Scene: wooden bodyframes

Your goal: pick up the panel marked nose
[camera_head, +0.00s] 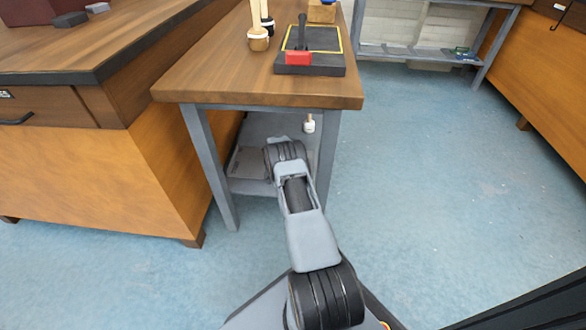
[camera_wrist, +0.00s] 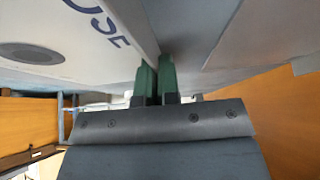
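The panel marked nose (camera_wrist: 60,32) fills the upper left of the wrist view. It is pale, with a dark round spot and large dark letters, of which "SE" and part of another letter show. Its right edge runs down to the tips of my gripper (camera_wrist: 157,72). The two green fingers stand close together with a narrow dark gap between them. I cannot tell whether the panel's edge lies between the fingers or just beyond them. In the head view my arm reaches under the wooden table, and the fingers are hidden.
The wooden table (camera_head: 215,87) stands over my wrist, with grey legs on both sides and a lower shelf (camera_head: 250,188). A wooden cabinet (camera_head: 130,175) stands left. Blue floor is clear to the right.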

